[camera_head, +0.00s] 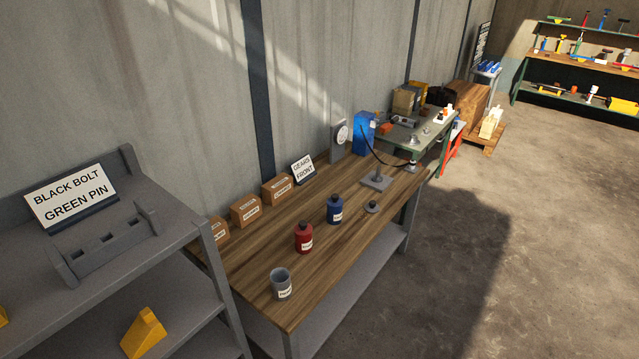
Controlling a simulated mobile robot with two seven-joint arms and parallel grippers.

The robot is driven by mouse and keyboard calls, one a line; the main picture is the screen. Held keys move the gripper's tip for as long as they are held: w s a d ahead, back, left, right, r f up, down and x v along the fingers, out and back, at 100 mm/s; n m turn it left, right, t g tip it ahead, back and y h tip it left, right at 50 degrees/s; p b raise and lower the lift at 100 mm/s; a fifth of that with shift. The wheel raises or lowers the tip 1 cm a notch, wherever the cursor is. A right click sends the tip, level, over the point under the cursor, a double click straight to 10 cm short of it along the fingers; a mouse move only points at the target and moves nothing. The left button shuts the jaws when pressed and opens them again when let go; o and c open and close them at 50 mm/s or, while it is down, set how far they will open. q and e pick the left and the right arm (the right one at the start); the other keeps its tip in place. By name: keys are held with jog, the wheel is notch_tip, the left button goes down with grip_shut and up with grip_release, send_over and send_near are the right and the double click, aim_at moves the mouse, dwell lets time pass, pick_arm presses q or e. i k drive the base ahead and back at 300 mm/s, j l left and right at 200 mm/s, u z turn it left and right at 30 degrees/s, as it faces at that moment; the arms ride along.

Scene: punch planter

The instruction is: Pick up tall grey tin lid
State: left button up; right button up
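A small round grey piece with a raised middle (372,207), which looks like a tin lid, lies on the wooden bench top (335,262) near its front edge, right of the blue bottle. An open grey tin (281,285) with a white label stands upright near the bench's near end. A red bottle (304,239) and a blue bottle (335,210), both dark-capped, stand between the tin and the grey piece. Neither of my grippers shows in this view.
Cardboard boxes (245,210) and a "GEARS FRONT" sign (303,168) line the bench's back. A grey shelf unit (175,225) is at the left. The floor (500,240) right of the bench is clear.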

aim_at(371, 206)
jog(key=i+l+z, duration=0.1)
jog(key=i+z, duration=0.15)
jog(key=z, duration=0.15)
jog(key=i+z, duration=0.2)
jog(key=z, duration=0.15)
jog(key=i, duration=2.25)
jog(key=i+u, duration=0.1)
jog(key=i, duration=0.45)
jog(key=i+l, duration=0.2)
jog(key=i, duration=0.3)
jog(key=i+l+u, duration=0.15)
jog(key=i, duration=0.4)
jog(key=i+l, duration=0.1)
jog(key=i, duration=0.45)
jog(key=i+u, duration=0.1)
jog(key=u, duration=4.4)
